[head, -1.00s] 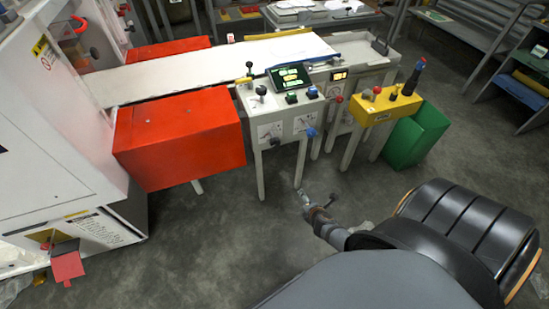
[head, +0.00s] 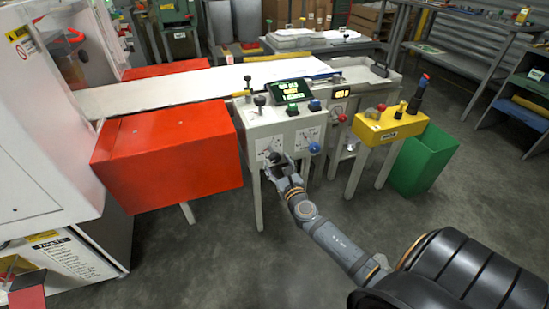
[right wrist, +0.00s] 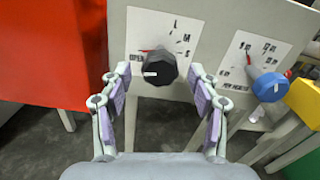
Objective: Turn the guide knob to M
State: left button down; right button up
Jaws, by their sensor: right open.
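The black knob (right wrist: 158,67) stands out from a white dial plate (right wrist: 185,22) on the front of the grey control box. The plate bears L, M, S and OPEN; a small red pointer shows at the knob's upper left, on the OPEN side. My right gripper (right wrist: 160,92) is open, with one purple-padded finger to each side of the knob and gaps between. In the head view my right gripper (head: 277,170) is at the front of the control box (head: 262,135), partly hiding this dial. My left gripper is in neither view.
A blue knob (right wrist: 270,87) on a second dial is close by on the right. A red box (head: 168,155) stands left of the control box. A yellow box (head: 390,125) and a green bin (head: 423,160) stand to the right. The floor in front is clear.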

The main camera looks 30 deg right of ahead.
aim_at(276, 160)
jog(key=x, duration=0.2)
jog(key=shift+w+d, duration=0.1)
jog(key=shift+w, duration=0.2)
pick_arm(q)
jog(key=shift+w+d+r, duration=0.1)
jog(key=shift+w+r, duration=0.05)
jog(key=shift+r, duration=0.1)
pick_arm(e)
jog(key=shift+w+d, duration=0.1)
jog(key=shift+w, duration=0.25)
jog(key=c, duration=1.2)
